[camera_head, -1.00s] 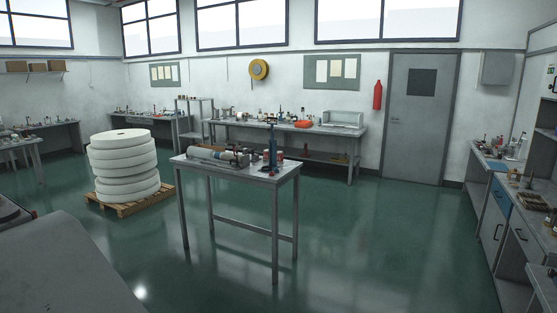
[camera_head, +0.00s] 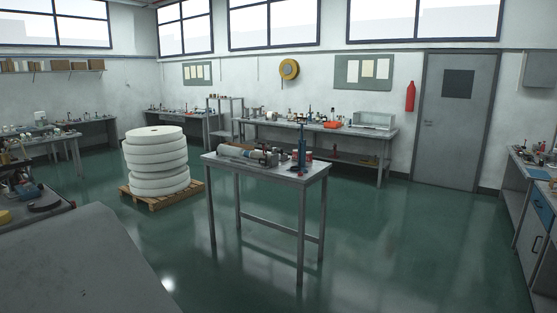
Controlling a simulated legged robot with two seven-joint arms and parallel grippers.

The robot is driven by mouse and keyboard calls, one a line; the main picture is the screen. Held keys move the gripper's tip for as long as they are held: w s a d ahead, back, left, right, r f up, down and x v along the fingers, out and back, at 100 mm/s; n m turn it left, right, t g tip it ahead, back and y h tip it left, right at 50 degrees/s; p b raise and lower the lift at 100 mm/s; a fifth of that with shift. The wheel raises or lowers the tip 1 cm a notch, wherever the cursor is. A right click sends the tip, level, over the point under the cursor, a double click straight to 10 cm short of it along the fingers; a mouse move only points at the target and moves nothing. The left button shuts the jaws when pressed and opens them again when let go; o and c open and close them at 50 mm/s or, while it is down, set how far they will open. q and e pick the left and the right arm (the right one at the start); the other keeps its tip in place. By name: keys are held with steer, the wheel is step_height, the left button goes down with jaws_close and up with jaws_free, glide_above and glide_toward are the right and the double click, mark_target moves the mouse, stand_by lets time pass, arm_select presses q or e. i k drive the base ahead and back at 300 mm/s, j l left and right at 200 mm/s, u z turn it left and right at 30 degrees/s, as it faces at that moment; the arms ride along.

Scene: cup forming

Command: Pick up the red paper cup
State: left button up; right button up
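I cannot make out a red paper cup for certain. The small grey table (camera_head: 250,168) in the middle of the room carries a grey cylinder (camera_head: 236,151), a blue upright tool (camera_head: 301,150) and small reddish items beside that tool, too small to identify. Neither of my grippers is in view.
A stack of white rolls (camera_head: 156,160) on a wooden pallet (camera_head: 160,201) stands left of the table. A cluttered bench (camera_head: 25,205) is at the left edge, blue-fronted cabinets (camera_head: 543,208) at the right. Green floor (camera_head: 410,240) is clear right of the table.

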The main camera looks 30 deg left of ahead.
mark_target(295, 153)
steer(key=i+l+z, duration=0.15)
steer(key=i, duration=1.65)
steer(key=i+l+u, duration=0.1)
steer(key=i, duration=1.15)
steer(key=i+u, duration=0.15)
steer(key=i, duration=0.4)
steer(key=i+u, duration=0.15)
steer(key=i, duration=0.35)
steer(key=i+u, duration=0.15)
steer(key=i, duration=0.4)
steer(key=i+l+u, duration=0.15)
steer(key=i, duration=0.35)
steer(key=i+l+u, duration=0.15)
steer(key=i, duration=0.35)
steer(key=i+z, duration=0.1)
steer(key=i, duration=1.7)
